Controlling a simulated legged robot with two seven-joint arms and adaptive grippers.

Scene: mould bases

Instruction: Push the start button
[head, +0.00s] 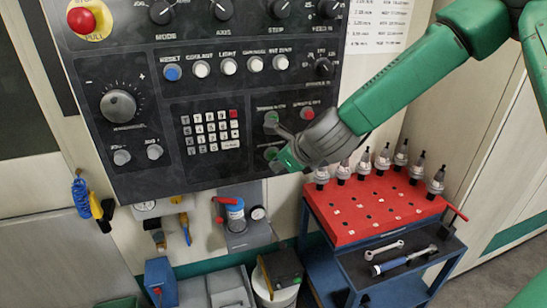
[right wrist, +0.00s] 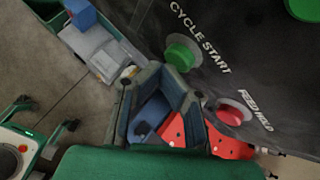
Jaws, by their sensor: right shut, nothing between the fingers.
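The green CYCLE START button (right wrist: 180,55) stands out from the dark panel in the right wrist view. In the head view a green button (head: 271,153) shows at the panel's lower right, beside my right gripper (head: 284,160). My right gripper is shut and empty; its fingers also show in the right wrist view (right wrist: 163,84), just below the CYCLE START button in the picture. I cannot tell whether the fingertips touch the button. My left gripper is in neither view.
The red FEED HOLD button (right wrist: 233,113) is close to the CYCLE START button. Another green button (head: 271,117) and a red button (head: 307,114) sit above. A red-topped tool cart (head: 365,220) stands below right. A red emergency stop (head: 82,20) is at upper left.

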